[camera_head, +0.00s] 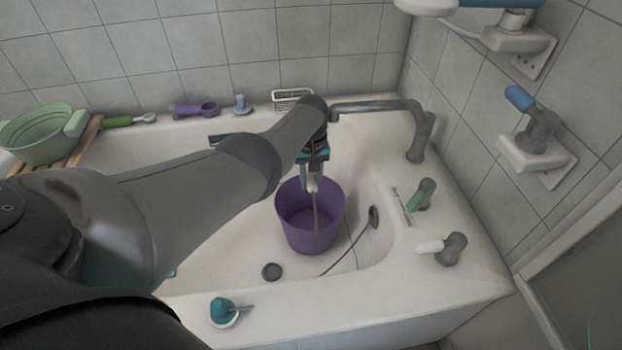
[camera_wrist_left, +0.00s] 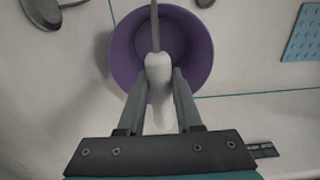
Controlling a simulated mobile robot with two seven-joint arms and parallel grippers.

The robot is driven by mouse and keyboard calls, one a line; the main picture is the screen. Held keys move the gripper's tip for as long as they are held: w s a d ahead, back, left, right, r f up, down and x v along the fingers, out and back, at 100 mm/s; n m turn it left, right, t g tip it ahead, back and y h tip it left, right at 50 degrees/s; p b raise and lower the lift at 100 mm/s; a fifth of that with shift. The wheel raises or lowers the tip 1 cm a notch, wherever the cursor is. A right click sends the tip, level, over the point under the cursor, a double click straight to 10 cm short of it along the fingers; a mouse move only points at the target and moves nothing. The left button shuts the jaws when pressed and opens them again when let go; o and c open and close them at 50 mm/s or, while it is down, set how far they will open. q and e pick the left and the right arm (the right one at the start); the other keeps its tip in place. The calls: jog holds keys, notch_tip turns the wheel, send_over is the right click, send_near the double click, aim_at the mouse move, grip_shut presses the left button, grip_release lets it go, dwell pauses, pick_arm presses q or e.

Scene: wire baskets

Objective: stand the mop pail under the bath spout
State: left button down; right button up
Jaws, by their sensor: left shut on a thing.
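The purple mop pail (camera_head: 310,238) stands upright, or hangs just above the floor, inside the white bath; I cannot tell which. Its open mouth also shows in the left wrist view (camera_wrist_left: 126,60). My left gripper (camera_head: 313,180) is above the pail, shut on the pale grip of its handle; the fingers (camera_wrist_left: 159,85) close on that grip from both sides. The grey bath spout (camera_head: 385,106) reaches left from the bath's back right corner, its tip beside my left wrist, farther back than the pail. My right gripper is not in view.
A green basin (camera_head: 42,135) on a wooden rack, a purple scoop (camera_head: 195,109) and a wire soap dish (camera_head: 292,98) line the back rim. Taps (camera_head: 424,194) (camera_head: 453,248) stand on the right rim. A teal-topped item (camera_head: 222,311) sits on the front rim.

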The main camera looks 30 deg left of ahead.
pick_arm(q)
jog(key=c, duration=0.5)
grip_release()
jog(key=shift+f, duration=0.1)
